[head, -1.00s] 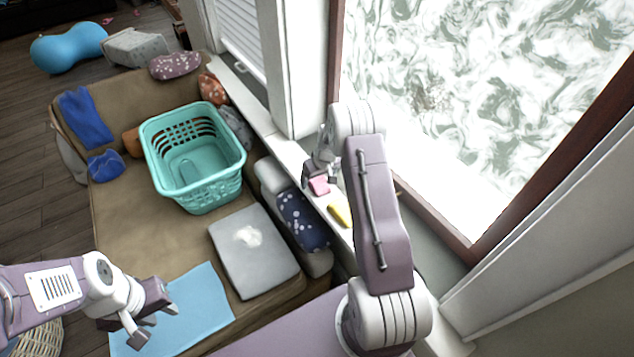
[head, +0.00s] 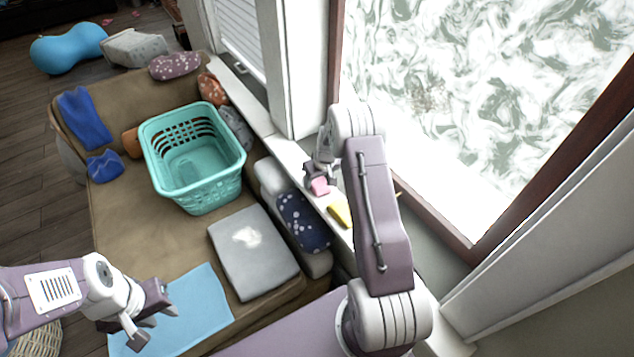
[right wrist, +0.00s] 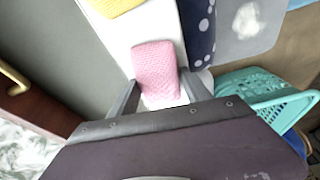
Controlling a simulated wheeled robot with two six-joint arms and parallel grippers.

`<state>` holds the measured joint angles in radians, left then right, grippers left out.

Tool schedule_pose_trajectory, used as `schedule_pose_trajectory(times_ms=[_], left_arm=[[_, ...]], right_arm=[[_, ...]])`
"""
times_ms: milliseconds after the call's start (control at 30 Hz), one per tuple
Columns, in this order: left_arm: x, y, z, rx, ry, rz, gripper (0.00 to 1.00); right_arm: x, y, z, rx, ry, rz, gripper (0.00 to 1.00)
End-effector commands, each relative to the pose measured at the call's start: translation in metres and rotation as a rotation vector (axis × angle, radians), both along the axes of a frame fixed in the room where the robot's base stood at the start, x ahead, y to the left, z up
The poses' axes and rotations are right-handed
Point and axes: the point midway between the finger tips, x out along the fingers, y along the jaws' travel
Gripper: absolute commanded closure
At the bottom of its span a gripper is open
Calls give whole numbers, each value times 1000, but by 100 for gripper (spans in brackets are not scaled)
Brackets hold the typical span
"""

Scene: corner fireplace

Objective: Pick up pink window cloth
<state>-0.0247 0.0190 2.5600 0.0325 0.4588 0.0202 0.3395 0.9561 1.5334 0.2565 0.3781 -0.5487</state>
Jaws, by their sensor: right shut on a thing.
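The pink window cloth (head: 320,187) is on the white window sill beside the sofa. It also shows in the right wrist view (right wrist: 155,68), between the two fingers of my right gripper (right wrist: 162,95). My right gripper (head: 322,178) is shut on the cloth, low over the sill; in the head view the arm partly hides the grip. My left gripper (head: 152,318) is open and empty over the light blue cloth (head: 203,300) at the sofa's near end.
A yellow cloth (head: 339,214) lies on the sill (head: 290,153) close to the pink one. A turquoise basket (head: 200,190) and a grey cushion (head: 255,265) are on the sofa (head: 150,235). A dotted blue cushion (head: 303,222) borders the sill. The large window bounds the right side.

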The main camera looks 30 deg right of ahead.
Motion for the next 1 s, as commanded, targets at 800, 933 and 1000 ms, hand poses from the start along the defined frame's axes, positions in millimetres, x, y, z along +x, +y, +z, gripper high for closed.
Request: schedule_pose_trajectory(times_ms=[800,933,1000], left_arm=[[0,0,2,0,0,0,67],[0,0,1,0,0,0,67],[0,0,1,0,0,0,67]], right_arm=[[-74,-29,93,0,-3,-5,83],[-95,-37,106,-1,-2,-3,83],[-102,-40,111,0,-1,-2,83]])
